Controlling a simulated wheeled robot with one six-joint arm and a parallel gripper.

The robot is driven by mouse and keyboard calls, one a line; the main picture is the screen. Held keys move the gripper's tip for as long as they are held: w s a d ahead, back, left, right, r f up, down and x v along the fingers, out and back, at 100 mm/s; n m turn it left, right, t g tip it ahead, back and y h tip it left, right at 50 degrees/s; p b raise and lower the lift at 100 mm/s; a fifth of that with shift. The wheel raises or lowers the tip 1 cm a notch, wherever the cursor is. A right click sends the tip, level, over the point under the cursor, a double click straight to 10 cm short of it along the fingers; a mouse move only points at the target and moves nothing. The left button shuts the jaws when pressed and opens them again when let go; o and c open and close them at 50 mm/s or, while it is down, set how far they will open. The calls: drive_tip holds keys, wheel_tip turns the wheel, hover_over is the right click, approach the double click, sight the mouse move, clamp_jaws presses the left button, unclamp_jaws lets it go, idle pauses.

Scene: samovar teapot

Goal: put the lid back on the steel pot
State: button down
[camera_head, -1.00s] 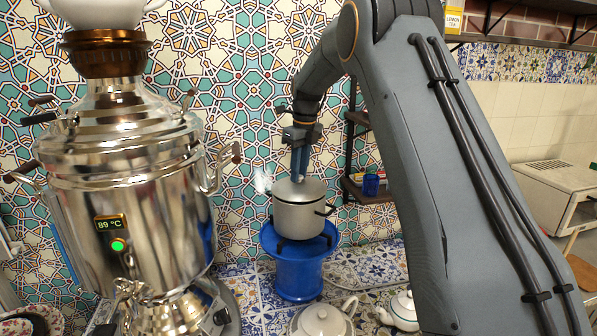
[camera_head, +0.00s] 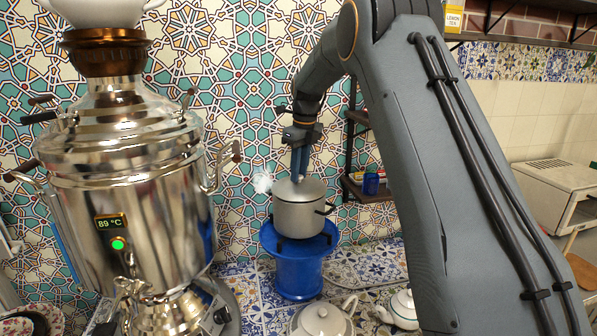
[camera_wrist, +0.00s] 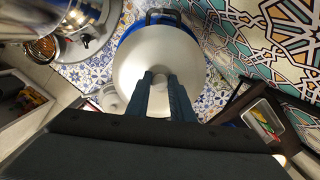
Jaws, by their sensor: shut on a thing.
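The steel pot (camera_head: 298,214) stands upright on a blue burner stand (camera_head: 298,272) against the tiled wall, with dark handles at its sides. Its pale round lid (camera_wrist: 160,65) lies over the pot's mouth in the wrist view and hides the inside. My gripper (camera_head: 298,176) points down from above. In the wrist view its two blue fingers (camera_wrist: 161,84) are shut on the knob of the lid. The lid looks seated on the rim, but I cannot tell whether it is fully flush.
A big shiny samovar (camera_head: 125,190) stands to the left, its display reading 89 °C. A white teapot (camera_head: 322,320) and a second teapot (camera_head: 403,308) stand in front. A dark shelf (camera_head: 368,190) is close on the right. White steam (camera_head: 263,183) shows left of the pot.

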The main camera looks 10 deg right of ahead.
drive_tip(key=c, duration=1)
unclamp_jaws()
drive_tip(key=shift+r, duration=0.15)
drive_tip(key=shift+r, duration=3.4)
drive_tip(key=shift+c, duration=0.4)
clamp_jaws()
drive_tip(key=shift+f, duration=0.1)
